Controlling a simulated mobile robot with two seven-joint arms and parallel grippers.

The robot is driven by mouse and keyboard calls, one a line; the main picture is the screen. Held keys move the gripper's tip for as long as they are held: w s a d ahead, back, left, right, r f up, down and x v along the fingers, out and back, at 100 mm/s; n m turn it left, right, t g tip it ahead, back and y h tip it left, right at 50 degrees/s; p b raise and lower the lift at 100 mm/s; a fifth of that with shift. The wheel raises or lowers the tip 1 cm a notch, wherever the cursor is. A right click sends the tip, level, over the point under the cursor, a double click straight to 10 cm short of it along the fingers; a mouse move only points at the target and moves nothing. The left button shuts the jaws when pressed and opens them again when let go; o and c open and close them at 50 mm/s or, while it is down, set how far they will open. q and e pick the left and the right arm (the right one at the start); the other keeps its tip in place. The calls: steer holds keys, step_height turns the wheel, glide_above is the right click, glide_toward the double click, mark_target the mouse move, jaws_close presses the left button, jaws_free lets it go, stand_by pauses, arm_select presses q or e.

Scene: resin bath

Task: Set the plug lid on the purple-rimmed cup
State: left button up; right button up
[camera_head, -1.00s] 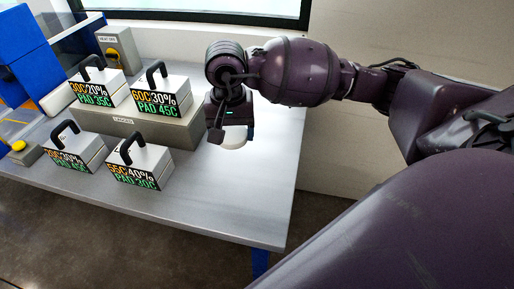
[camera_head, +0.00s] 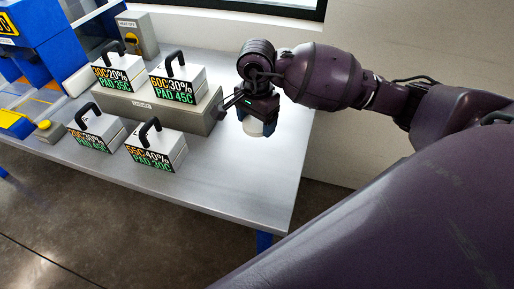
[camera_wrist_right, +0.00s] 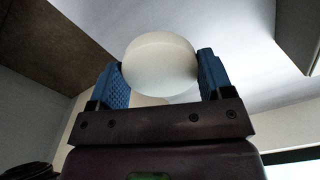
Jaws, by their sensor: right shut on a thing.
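My right gripper (camera_head: 258,118) is shut on a smooth white rounded piece, which I take to be the plug lid (camera_head: 257,128). It hangs under the gripper above the right part of the metal table. In the right wrist view the plug lid (camera_wrist_right: 160,62) sits between the two blue fingers (camera_wrist_right: 160,80), its broad round face toward the far side. I cannot make out a purple-rimmed cup in either view. My left gripper is not in view.
A low grey block (camera_head: 200,122) carries two labelled boxes with black handles, 30C (camera_head: 118,73) and 60C (camera_head: 180,85). Two similar boxes (camera_head: 95,128) (camera_head: 157,148) stand in front. A grey switch box (camera_head: 137,32) stands behind. The table's right and front areas (camera_head: 240,185) are clear.

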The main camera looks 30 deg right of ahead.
mark_target(256, 157)
step_height(256, 157, down, 11)
stand_by(0.6)
steer(key=shift+f, duration=0.2)
steer(key=o, duration=0.9)
